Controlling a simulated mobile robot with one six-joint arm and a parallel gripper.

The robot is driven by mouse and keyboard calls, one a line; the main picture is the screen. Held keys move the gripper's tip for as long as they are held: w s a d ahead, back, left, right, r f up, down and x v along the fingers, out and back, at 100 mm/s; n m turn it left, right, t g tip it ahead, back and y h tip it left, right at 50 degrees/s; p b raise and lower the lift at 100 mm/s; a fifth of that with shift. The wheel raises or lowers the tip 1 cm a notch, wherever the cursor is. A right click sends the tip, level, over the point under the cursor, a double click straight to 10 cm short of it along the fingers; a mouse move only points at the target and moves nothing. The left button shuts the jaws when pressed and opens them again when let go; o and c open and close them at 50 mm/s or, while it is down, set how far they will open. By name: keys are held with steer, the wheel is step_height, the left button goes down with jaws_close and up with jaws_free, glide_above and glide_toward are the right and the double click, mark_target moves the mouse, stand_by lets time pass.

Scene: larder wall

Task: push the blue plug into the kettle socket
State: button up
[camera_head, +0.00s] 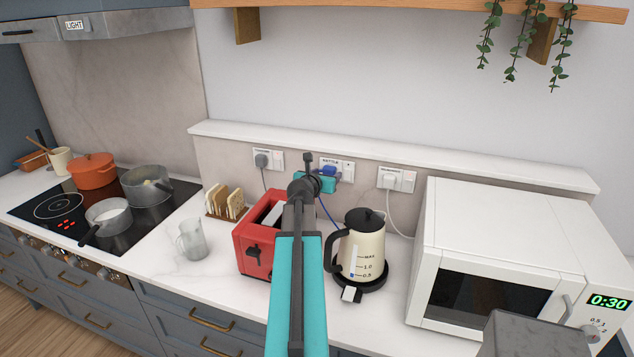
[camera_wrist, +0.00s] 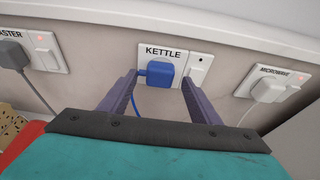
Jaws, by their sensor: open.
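The blue plug (camera_wrist: 160,74) is at the wall socket plate labelled KETTLE (camera_wrist: 190,52), over its left part. It also shows in the head view (camera_head: 329,170). I cannot tell whether it is pressed fully in. Its blue cable hangs down from its left side. My gripper (camera_wrist: 160,84) is open, with one finger on each side of the plug and a visible gap on both sides. The plate's switch, right of the plug, shows no red light. The cream kettle (camera_head: 362,245) stands on its base on the counter.
The toaster socket (camera_wrist: 38,50) is to the left and the microwave socket (camera_wrist: 272,90) to the right, each with a plug and a red light. The red toaster (camera_head: 252,245) and white microwave (camera_head: 500,255) stand below. A ledge (camera_head: 400,152) runs above the sockets.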

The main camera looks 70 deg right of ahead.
steer(key=b+v, duration=0.6)
steer(key=v, duration=0.4)
steer(key=shift+a, duration=0.15)
steer(key=b, duration=0.3)
steer(key=shift+a+r, duration=0.1)
steer(key=shift+a, duration=0.2)
steer(key=a+b, duration=0.1)
steer(key=b, duration=0.3)
steer(key=shift+s+r, duration=0.1)
steer(key=shift+r, duration=0.05)
steer(key=shift+a+r+b, duration=0.25)
steer(key=shift+a+b, duration=0.15)
steer(key=shift+b, duration=0.45)
